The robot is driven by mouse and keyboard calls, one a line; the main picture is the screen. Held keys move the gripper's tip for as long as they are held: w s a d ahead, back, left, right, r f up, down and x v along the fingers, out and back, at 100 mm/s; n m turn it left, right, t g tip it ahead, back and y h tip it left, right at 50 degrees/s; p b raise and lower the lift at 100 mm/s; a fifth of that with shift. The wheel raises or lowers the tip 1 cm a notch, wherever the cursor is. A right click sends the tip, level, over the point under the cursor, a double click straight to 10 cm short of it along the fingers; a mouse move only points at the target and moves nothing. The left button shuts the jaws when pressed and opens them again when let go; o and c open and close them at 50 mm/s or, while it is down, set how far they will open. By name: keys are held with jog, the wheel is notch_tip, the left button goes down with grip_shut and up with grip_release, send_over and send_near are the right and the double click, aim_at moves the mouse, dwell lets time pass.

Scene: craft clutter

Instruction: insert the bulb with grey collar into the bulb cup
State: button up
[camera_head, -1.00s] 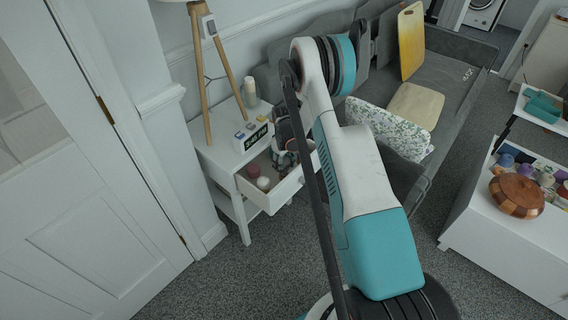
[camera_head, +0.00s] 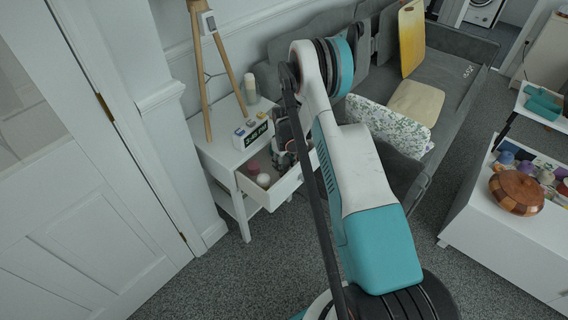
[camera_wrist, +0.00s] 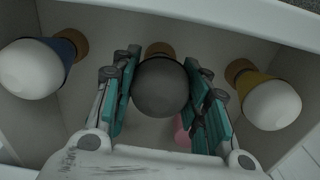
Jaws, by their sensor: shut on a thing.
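My gripper (camera_wrist: 160,90) is shut on a round bulb (camera_wrist: 160,86) inside the open drawer. The bulb's globe looks dark grey in the shade and faces the wrist camera; its collar is hidden behind the globe. A brown bulb cup (camera_wrist: 159,48) shows just beyond the globe, mostly covered by it. I cannot tell whether the bulb's base is in that cup or only in front of it. In the head view, my gripper (camera_head: 286,138) is at the drawer, partly hidden by my arm.
A blue-collared bulb (camera_wrist: 34,66) and a yellow-collared bulb (camera_wrist: 270,102) sit at brown cups either side. A pink thing (camera_wrist: 182,131) lies close to the right finger. The drawer's wall (camera_wrist: 215,14) is close by.

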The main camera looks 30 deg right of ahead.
jog(key=o, duration=1.5)
